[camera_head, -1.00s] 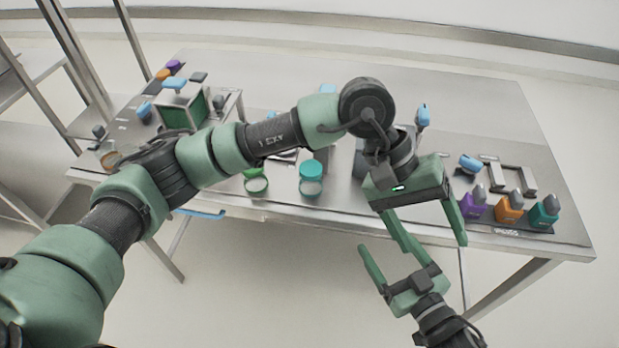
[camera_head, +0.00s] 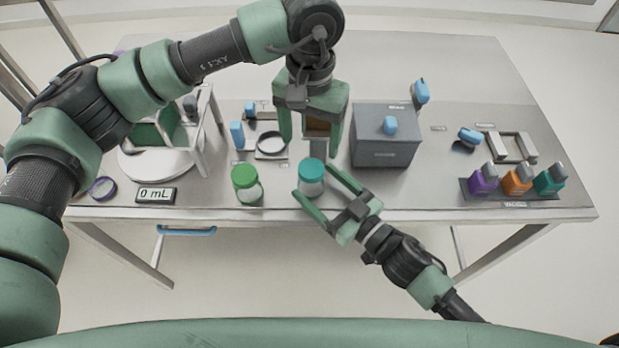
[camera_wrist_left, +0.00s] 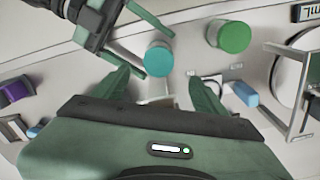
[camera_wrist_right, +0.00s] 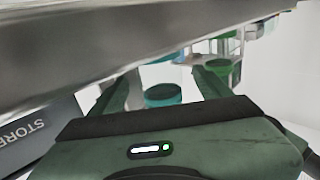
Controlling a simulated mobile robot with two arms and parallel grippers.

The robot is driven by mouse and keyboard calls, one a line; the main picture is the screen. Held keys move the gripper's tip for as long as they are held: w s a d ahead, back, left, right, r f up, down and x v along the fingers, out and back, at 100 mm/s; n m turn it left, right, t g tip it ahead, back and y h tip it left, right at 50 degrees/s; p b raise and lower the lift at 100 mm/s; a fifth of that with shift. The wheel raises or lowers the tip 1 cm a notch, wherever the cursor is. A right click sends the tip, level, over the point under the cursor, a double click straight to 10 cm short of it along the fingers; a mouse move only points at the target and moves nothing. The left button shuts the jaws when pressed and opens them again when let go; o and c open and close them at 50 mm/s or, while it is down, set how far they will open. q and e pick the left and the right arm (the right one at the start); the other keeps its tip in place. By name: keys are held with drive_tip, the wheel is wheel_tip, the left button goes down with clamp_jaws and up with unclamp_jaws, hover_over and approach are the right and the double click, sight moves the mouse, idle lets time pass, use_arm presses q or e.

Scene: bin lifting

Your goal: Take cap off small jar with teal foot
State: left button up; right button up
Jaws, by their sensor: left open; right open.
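The jar with the teal cap (camera_head: 312,172) stands upright near the table's front edge; its body is clear and its foot is hard to see. My right gripper (camera_head: 313,180) is open, with its fingers on either side of this jar; contact cannot be told. The right wrist view shows a teal part (camera_wrist_right: 162,95) between the fingers. My left gripper (camera_head: 309,151) is open and empty, pointing down just behind and above the jar. In the left wrist view the teal cap (camera_wrist_left: 158,60) lies just beyond the fingertips.
A green-capped jar (camera_head: 246,182) stands to the left. A grey box (camera_head: 384,150) with a blue handle is close on the right. A round white plate (camera_head: 150,166), a 0 mL display (camera_head: 156,195) and coloured bottles (camera_head: 516,184) stand farther out on the table (camera_head: 400,205).

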sight(310, 170)
drive_tip(key=shift+w+a, duration=0.4)
use_arm(q)
drive_tip(key=shift+s+d+r, duration=0.1)
drive_tip(key=shift+s+d, duration=0.1)
use_arm(e)
drive_tip(key=shift+d+r, duration=0.1)
use_arm(q)
drive_tip(key=shift+w+a, duration=0.1)
drive_tip(key=shift+w, duration=0.05)
use_arm(e)
drive_tip(key=c, duration=0.9)
clamp_jaws()
use_arm(q)
drive_tip(key=shift+o, duration=0.3)
drive_tip(key=shift+r+m, duration=0.5)
drive_tip(key=shift+r, duration=1)
drive_tip(key=f, duration=1.1)
drive_tip(key=shift+s+a, duration=0.1)
drive_tip(key=shift+s, duration=0.2)
